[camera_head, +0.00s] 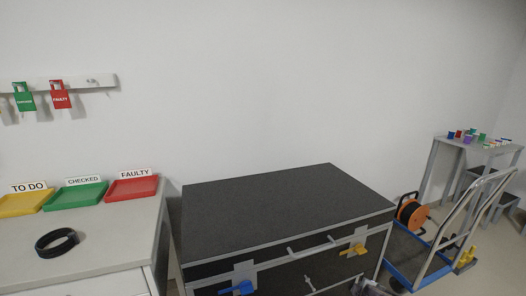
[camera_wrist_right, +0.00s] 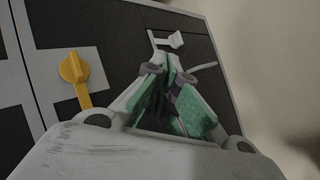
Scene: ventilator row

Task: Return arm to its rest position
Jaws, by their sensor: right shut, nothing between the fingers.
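My right gripper (camera_wrist_right: 172,74) shows in the right wrist view, with green pads on its fingers. The fingertips come together and hold nothing. Beyond them is the front of the dark cabinet (camera_wrist_right: 110,25), with a yellow knob (camera_wrist_right: 75,68) left of the fingers and a white lever (camera_wrist_right: 170,40) just past the tips. In the head view only a small grey part of my right gripper (camera_head: 372,288) shows at the bottom edge, below the cabinet front. My left gripper is in neither view.
The dark cabinet (camera_head: 285,205) carries a blue knob (camera_head: 240,287) and a yellow knob (camera_head: 354,250). Left is a counter (camera_head: 105,240) with yellow, green and red trays and a black ring (camera_head: 57,242). Right is a blue trolley (camera_head: 412,262) with an orange reel (camera_head: 411,214).

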